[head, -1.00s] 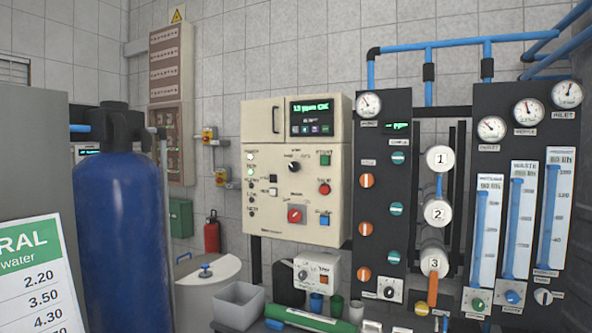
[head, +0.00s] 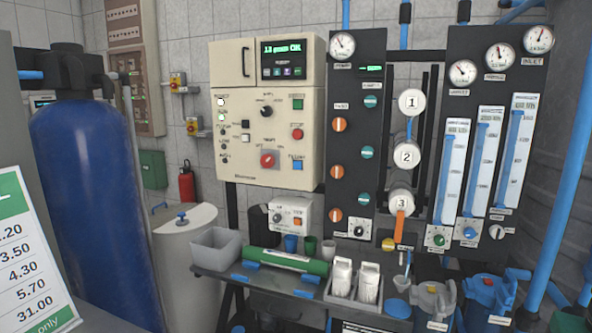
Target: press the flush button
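The cream control box (head: 240,150) hangs on the rack in the middle of the head view. On its lower right is a small blue square button (head: 298,164); its label is too small to read surely, but it may be the flush button. Above it are a red round button (head: 297,134) and a green square button (head: 298,104). A red rotary switch (head: 268,160) is to its left. Nothing covers the blue button. My gripper is not in view.
A bench below holds a grey bin (head: 215,250), a green cylinder (head: 285,262) and white bottles (head: 342,276). A blue tank (head: 92,190) and a price sign (head: 30,265) stand at left. Black gauge panels (head: 355,120) flank the box at right.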

